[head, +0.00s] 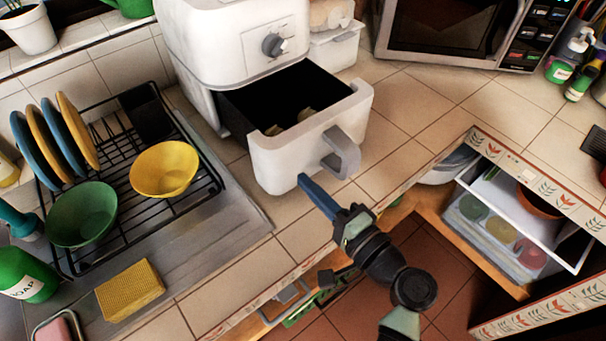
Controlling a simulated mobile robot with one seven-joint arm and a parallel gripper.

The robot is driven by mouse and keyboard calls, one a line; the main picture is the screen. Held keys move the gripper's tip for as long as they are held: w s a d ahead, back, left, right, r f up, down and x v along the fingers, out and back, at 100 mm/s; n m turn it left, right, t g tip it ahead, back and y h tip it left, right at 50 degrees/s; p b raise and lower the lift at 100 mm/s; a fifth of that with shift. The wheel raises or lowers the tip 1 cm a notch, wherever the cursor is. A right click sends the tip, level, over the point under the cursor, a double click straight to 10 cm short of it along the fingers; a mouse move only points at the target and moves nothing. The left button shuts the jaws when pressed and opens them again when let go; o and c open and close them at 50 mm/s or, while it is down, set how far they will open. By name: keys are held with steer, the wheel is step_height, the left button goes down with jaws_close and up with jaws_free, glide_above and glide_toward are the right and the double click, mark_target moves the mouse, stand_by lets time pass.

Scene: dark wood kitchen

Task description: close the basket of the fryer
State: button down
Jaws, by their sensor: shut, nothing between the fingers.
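The white air fryer (225,45) stands on the tiled counter against the wall. Its basket (285,160) is pulled out toward the front right, with the dark inside showing and some pale pieces in it. The basket's grey handle (343,155) sticks out from its front. My gripper (303,180) has blue fingers and is shut and empty. Its tips are at the lower part of the basket's front, left of and below the handle. I cannot tell whether they touch the basket.
A black dish rack (115,150) with plates and bowls stands left of the fryer. A microwave (455,30) is at the back right. A lower drawer (520,220) is open at the right. The counter right of the basket is clear.

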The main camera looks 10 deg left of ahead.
mark_target(247, 123)
steer(key=shift+x, duration=1.05)
steer(key=b+x, duration=0.6)
steer(key=x, duration=1)
steer(key=shift+w+a+f+b, duration=0.1)
steer(key=shift+a+f+b, duration=0.1)
steer(key=shift+b, duration=0.2)
steer(key=shift+w+a+r, duration=0.1)
steer(key=shift+w+a, duration=0.25)
steer(key=shift+w, duration=0.1)
steer(key=shift+r, duration=0.3)
steer(key=shift+a+r, duration=0.1)
